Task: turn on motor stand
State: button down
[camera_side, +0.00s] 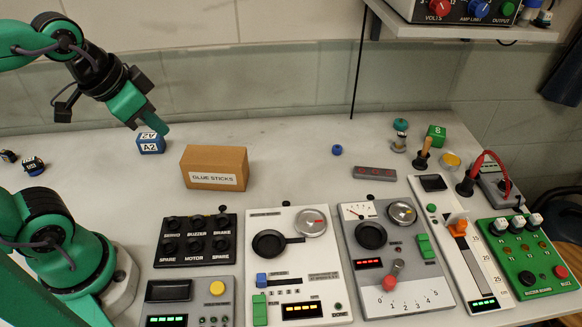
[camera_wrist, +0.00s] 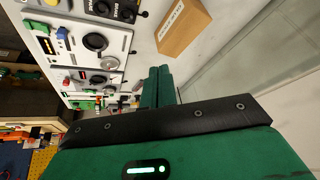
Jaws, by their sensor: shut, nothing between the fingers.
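A white panel (camera_side: 282,250) lies front centre in the side view, with a black round part, a dial, a blue slider (camera_side: 262,280) and a green switch (camera_side: 260,308). It may be the motor stand, but its title is too small to read surely. The white panel (camera_wrist: 117,42) also shows at upper left in the wrist view. My gripper (camera_side: 160,127) is shut and empty, above the back left of the bench beside the blue A2 block (camera_side: 151,146). Its green fingers (camera_wrist: 158,88) show together in the wrist view. It is well apart from the panels.
A glue sticks box (camera_side: 214,168) stands between my gripper and the white panel. A black socket panel (camera_side: 196,257) lies left of it, a grey lever panel (camera_side: 352,275) right. A green button board (camera_side: 527,262) is far right.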

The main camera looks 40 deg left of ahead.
jog(key=d+m, duration=0.2)
jog(key=m, duration=0.1)
jog(key=n+g+y, duration=0.3)
jog(key=n+g, duration=0.4)
jog(key=n, duration=2.6)
send_over(256, 299)
jog(key=w+d, duration=0.3)
notch_tip(256, 299, down, 7)
jog(key=shift+s+d+m, duration=0.35)
jog(key=shift+s+m, duration=0.15)
jog(key=shift+s, duration=0.05)
jog(key=shift+f, duration=0.15)
jog(key=x, duration=1.2)
jog(key=shift+w+d+f, duration=0.1)
jog(key=shift+w+f, duration=0.1)
jog(key=shift+w, duration=0.05)
jog(key=shift+f, duration=0.7)
